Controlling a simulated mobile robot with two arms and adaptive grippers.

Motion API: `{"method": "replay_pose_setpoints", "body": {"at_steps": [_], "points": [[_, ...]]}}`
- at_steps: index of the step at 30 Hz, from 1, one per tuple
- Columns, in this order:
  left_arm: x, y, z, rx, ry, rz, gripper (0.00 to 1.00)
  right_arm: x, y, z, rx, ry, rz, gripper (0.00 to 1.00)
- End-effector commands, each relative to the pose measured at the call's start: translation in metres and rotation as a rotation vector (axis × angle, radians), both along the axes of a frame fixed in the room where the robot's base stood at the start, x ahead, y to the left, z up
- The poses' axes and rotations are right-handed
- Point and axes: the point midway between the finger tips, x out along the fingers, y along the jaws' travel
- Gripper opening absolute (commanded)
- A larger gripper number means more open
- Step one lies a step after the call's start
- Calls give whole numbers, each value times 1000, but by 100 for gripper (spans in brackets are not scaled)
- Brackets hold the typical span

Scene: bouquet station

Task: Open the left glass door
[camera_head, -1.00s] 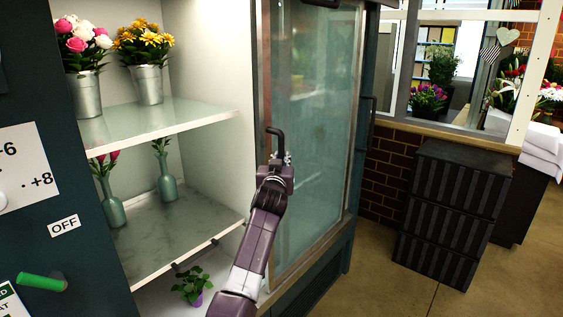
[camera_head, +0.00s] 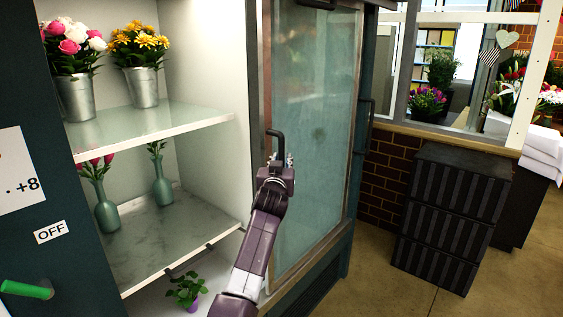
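The left glass door (camera_head: 312,150) stands slid to the right, and the left bay of the cabinet is open. Its dark bar handle (camera_head: 277,136) is near the door's left frame. My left gripper (camera_head: 279,162) reaches up from the bottom and is at the lower end of this handle, apparently shut on it; the fingers are small and partly hidden. My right gripper is out of view.
Cabinet shelves (camera_head: 165,130) hold flowers in metal buckets (camera_head: 76,98) and green vases (camera_head: 106,215). A small potted plant (camera_head: 187,288) sits below. A dark drawer unit (camera_head: 450,220) stands right, with bare floor (camera_head: 375,285) before it.

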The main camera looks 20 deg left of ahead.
Motion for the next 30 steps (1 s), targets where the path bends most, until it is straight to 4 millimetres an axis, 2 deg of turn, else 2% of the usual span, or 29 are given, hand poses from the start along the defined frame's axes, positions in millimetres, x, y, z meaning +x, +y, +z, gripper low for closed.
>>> {"method": "replay_pose_setpoints", "body": {"at_steps": [1,8,24,30], "points": [[-1,0,0,0,0,1,21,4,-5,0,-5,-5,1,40],[-15,-3,-1,0,-1,1,21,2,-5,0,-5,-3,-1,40],[-91,-23,-1,-1,-1,-1,21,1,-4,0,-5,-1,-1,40],[-110,-28,0,0,0,-1,21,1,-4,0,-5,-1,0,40]]}}
